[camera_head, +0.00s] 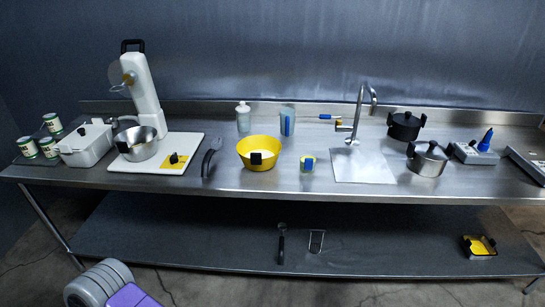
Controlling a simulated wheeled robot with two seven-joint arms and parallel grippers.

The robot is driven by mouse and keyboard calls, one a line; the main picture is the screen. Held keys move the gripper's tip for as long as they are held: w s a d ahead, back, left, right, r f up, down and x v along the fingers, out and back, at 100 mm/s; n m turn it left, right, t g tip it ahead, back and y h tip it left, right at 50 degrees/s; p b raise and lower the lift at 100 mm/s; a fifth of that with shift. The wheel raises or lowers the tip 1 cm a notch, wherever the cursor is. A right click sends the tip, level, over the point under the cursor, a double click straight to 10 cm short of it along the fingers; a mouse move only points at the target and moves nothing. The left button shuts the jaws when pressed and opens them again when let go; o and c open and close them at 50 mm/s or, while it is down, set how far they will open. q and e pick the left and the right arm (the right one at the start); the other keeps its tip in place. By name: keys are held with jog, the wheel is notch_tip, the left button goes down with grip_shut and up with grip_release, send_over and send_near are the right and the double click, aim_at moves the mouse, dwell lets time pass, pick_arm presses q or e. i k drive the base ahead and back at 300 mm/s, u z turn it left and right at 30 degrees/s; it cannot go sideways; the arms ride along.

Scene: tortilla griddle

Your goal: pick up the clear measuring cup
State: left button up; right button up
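A tall clear cup (287,121) with blue on its side or inside it stands upright at the back of the steel counter, near the middle. It looks like the clear measuring cup, but its markings are too small to read. Neither of my grippers is in view.
A yellow bowl (259,154) stands front-left of the clear cup, and a whitish bottle (243,117) stands to its left. A faucet (361,112), a black pot (404,126) and a steel pot (428,158) are to the right. A white mixer (142,92) stands left.

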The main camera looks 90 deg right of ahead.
aim_at(308, 161)
jog(key=z, duration=0.65)
jog(key=i, duration=0.35)
jog(key=z, duration=2.85)
jog(key=k, duration=1.3)
jog(key=z, duration=0.85)
jog(key=i, duration=2)
jog(key=u, duration=1.25)
jog(key=i, duration=1)
jog(key=u, duration=1.05)
